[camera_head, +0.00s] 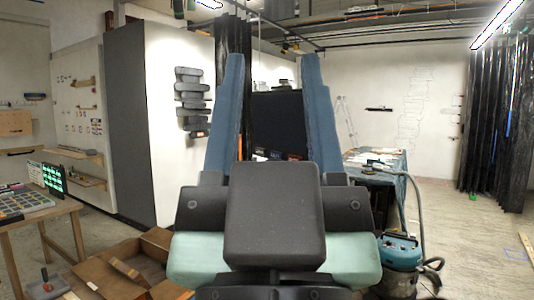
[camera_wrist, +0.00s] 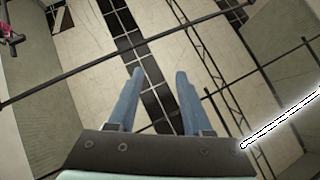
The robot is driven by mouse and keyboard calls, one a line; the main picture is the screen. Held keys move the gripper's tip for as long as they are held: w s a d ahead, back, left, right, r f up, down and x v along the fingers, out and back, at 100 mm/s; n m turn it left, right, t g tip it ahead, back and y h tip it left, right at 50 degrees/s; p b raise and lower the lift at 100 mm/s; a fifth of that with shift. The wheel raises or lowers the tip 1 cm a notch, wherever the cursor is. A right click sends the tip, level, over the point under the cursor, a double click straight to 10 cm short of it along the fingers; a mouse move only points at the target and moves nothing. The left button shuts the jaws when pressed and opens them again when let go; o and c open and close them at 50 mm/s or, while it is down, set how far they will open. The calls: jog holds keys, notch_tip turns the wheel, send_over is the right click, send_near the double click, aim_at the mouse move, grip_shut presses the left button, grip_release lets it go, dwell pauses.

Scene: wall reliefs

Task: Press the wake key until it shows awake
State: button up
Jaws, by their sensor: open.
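My gripper (camera_head: 272,60) stands raised in the middle of the head view, its two blue fingers apart with nothing between them. In the wrist view the gripper (camera_wrist: 159,73) is also open and empty, facing the ceiling. I cannot make out a key marked wake. A dark screen with green marks (camera_head: 46,178) stands on the table at the left, with a grey gridded panel (camera_head: 22,202) lying in front of it. Their markings are too small to read. My gripper is well apart from both and partly hides the room's middle.
A wooden table (camera_head: 52,213) stands at the left, with an open cardboard box (camera_head: 118,262) on the floor beside it. A blue vacuum cleaner (camera_head: 400,251) and a cloth-covered table (camera_head: 385,165) are at the right. Floor at the far right (camera_head: 470,235) is mostly clear.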

grip_shut()
dwell(1.8)
